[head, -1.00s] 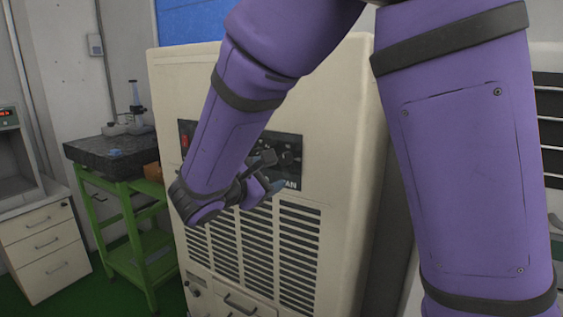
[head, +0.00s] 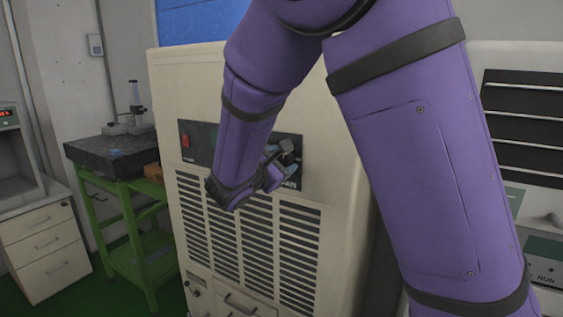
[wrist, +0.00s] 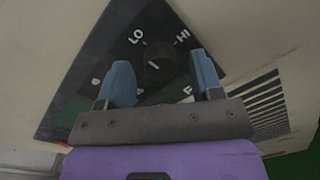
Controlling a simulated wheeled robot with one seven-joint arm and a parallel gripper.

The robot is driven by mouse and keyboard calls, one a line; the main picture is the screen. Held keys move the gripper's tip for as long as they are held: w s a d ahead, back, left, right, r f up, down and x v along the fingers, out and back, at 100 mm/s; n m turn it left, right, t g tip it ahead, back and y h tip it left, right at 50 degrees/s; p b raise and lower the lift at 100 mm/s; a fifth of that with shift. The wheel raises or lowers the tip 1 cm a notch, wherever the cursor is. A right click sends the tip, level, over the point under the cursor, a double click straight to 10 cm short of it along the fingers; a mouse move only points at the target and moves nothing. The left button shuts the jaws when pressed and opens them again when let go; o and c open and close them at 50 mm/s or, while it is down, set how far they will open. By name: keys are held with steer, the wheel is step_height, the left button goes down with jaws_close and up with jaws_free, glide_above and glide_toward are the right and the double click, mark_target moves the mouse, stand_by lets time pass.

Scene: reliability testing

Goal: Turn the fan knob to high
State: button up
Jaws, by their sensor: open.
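The fan knob (wrist: 160,66) is a dark round dial on the black control panel (wrist: 105,60), with LO to its upper left and HI to its upper right in the wrist view. A short white mark shows on its face; I cannot tell which end is its pointer. My gripper (wrist: 161,61) is open, its two blue fingers spread on either side of the knob. I cannot tell whether they touch it. In the head view my gripper (head: 280,166) is at the right part of the panel, and my arm hides the panel's middle and the knob.
The panel is on a beige cabinet (head: 340,130) with slatted vents (head: 285,240) below. A red switch (head: 186,141) is at the panel's left. A green stand (head: 125,215) with a dark slab and white drawers (head: 45,240) are further left.

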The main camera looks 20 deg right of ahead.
steer(key=shift+w+d, duration=0.15)
steer(key=shift+d, duration=0.05)
steer(key=c, duration=0.9)
